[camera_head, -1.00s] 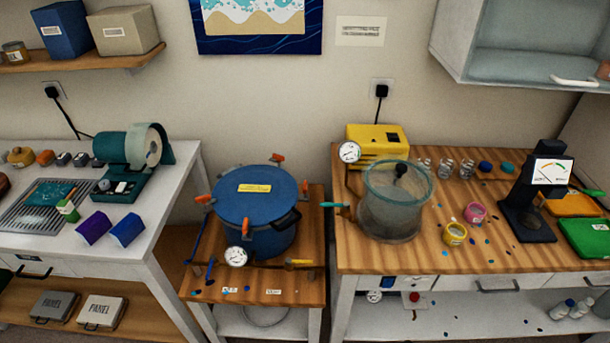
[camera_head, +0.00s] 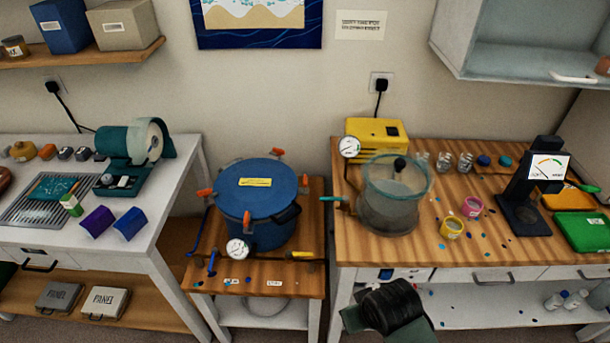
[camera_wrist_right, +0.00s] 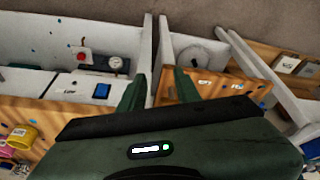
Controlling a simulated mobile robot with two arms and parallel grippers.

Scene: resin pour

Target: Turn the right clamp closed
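The blue pressure pot (camera_head: 256,198) stands on the low wooden table, with a yellow label on its lid. Several orange clamp handles sit around its rim. The right clamp (camera_head: 304,184) is at the right rim, its orange handle roughly upright. Others show at the left (camera_head: 204,193), back (camera_head: 277,152) and front (camera_head: 246,219). My right gripper (camera_head: 388,308) is low in front of the right bench, well to the right of and nearer than the pot. In the right wrist view its two green fingers (camera_wrist_right: 160,88) are apart, with nothing between them. My left gripper is not in view.
A gauge (camera_head: 238,249) and a yellow-handled valve (camera_head: 300,255) are at the pot table's front. The clear chamber (camera_head: 394,200) stands on the right bench (camera_head: 440,262), with a teal handle pointing towards the pot. A gap separates the left bench from the pot table.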

